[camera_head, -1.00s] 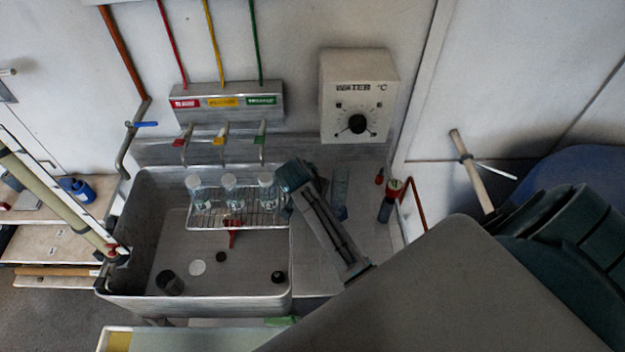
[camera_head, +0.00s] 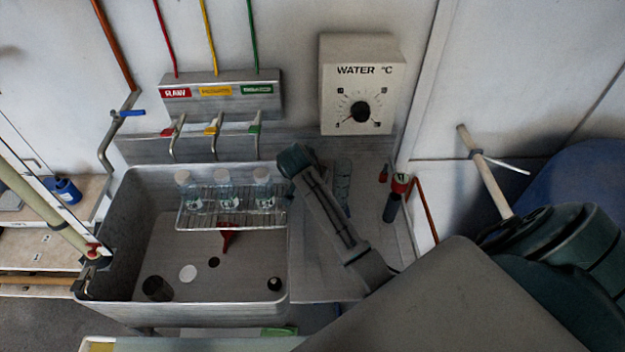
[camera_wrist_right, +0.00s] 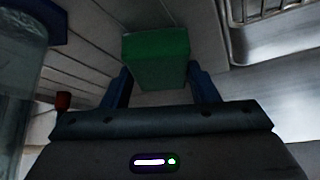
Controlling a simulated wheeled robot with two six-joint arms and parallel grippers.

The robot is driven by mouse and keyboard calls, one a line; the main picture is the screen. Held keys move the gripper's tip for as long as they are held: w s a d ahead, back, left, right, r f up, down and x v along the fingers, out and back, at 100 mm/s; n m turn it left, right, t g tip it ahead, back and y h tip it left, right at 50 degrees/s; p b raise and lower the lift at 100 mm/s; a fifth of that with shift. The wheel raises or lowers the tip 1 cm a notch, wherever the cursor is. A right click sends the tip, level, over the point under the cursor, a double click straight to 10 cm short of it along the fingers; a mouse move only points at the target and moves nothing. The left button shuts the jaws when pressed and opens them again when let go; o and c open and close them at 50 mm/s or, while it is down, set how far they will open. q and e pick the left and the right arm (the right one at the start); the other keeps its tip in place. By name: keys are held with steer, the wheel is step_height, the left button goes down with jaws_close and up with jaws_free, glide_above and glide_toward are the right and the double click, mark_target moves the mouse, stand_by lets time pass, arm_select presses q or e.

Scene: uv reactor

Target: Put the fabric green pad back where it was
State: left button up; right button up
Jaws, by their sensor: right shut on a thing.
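The fabric green pad (camera_wrist_right: 155,58) shows in the right wrist view as a green block between the two blue fingers of my right gripper (camera_wrist_right: 158,78). The gripper is shut on it. In the head view my right arm reaches over the grey surface right of the sink, and its far end is beside the wire rack. The pad and fingertips cannot be made out there. My left gripper is in neither view.
A metal sink (camera_head: 120,215) holds a wire rack (camera_head: 230,222) with clear bottles (camera_head: 225,190). Taps and a WATER °C box (camera_head: 358,85) are behind. A clear cylinder (camera_head: 343,185) and a red-topped dark bottle (camera_head: 393,204) stand right of my arm. A green item (camera_head: 283,331) lies below the sink front.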

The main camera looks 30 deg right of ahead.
steer(key=o, duration=1)
steer(key=shift+f, duration=0.1)
steer(key=b+v, duration=0.2)
steer(key=v, duration=1)
